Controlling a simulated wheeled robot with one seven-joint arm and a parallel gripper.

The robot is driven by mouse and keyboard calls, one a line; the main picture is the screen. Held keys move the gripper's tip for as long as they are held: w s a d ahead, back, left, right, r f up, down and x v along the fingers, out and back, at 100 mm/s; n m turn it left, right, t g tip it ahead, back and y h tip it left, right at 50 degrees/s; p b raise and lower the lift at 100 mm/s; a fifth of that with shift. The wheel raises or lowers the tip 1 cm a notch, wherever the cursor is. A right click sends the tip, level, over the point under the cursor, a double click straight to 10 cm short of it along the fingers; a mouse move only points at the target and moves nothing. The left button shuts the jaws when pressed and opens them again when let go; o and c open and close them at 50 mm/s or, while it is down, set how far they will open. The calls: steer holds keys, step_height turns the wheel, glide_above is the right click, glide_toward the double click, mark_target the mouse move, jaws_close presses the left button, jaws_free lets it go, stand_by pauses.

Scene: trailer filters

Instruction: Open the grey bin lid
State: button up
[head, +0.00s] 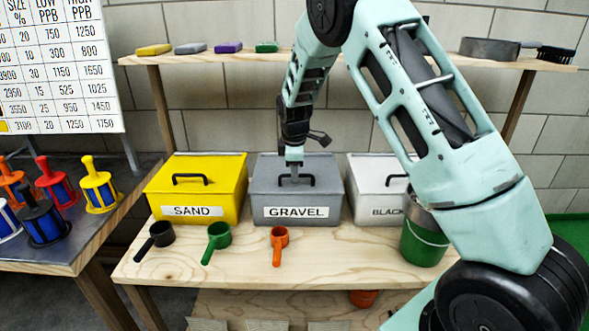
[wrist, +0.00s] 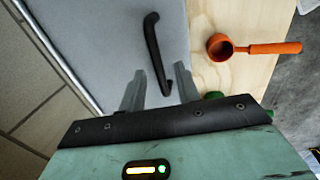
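The grey bin (head: 262,190) labelled GRAVEL stands on the wooden table, between the yellow and white bins. Its grey lid (head: 265,170) is shut and carries a black bar handle (head: 312,180). My gripper (head: 294,166) points down above the lid, in front of part of the handle. In the wrist view, my gripper (wrist: 160,78) has its two fingers apart, with nothing held between them. The black handle (wrist: 152,40) lies ahead of the fingers, with one end showing in the gap between them. I cannot tell whether a finger touches it.
The yellow SAND bin (head: 230,190) stands left and the white bin (head: 362,185) right, partly hidden by my arm. Black (head: 161,235), green (head: 218,236) and orange (head: 279,236) scoops lie in front. A green bucket (head: 424,245) stands at right. A shelf (head: 220,56) runs behind.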

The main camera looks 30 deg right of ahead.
jaws_close()
steer(key=shift+r, duration=0.1)
steer(key=shift+w+d+r+p, duration=0.1)
steer(key=shift+w+r+p, duration=0.1)
steer(key=shift+r+p, duration=0.3)
steer(key=w+d+r+p, duration=0.3)
steer(key=w+r+p, duration=0.1)
steer(key=r, duration=0.4)
steer(key=shift+w+d+r+p, duration=0.2)
steer(key=shift+w+d+p, duration=0.1)
steer(key=shift+p, duration=0.15)
